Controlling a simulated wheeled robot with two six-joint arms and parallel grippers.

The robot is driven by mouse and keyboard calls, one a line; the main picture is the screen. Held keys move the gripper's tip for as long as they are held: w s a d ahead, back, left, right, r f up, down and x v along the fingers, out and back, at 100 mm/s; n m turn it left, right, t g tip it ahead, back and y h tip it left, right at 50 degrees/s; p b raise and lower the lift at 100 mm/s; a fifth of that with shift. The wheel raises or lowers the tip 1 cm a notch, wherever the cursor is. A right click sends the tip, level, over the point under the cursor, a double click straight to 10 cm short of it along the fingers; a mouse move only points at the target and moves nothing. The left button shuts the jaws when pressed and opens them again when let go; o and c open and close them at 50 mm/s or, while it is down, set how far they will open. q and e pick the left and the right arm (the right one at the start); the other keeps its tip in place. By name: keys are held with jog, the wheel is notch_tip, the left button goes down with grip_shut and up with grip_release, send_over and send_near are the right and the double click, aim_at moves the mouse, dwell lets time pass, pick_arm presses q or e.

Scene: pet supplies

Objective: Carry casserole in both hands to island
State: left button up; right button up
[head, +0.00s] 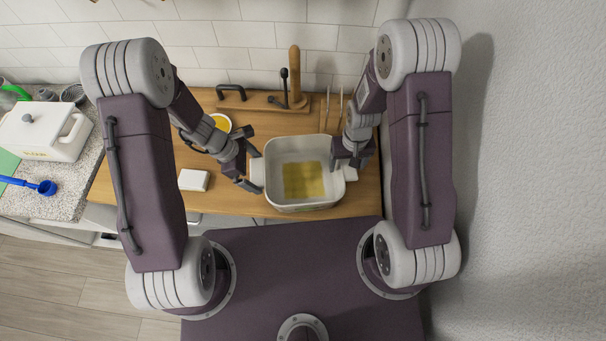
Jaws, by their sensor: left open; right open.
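The casserole (303,203) is a white, deep, rounded-square dish with side handles and a yellowish content or base inside. It stands on the wooden counter (232,203), near the front edge. My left gripper (250,168) is open at the dish's left handle, its fingers beside it; I cannot tell if they touch. My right gripper (347,163) is open at the right side of the dish, over the right handle, which it partly hides. The island cannot be made out for certain in this view.
A white block (194,180) and a bowl with yellow content (221,123) lie left of the dish. Behind stands a wooden rack (262,102) with a black handle. A speckled counter at left holds a white lidded box (45,132) and a blue scoop (46,187). A wall rises close at right.

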pick_arm(q)
jog(key=c, duration=1.7)
pick_arm(e)
grip_shut()
pick_arm(q)
jog(key=shift+r, duration=0.15)
pick_arm(e)
jog(key=shift+r, duration=0.1)
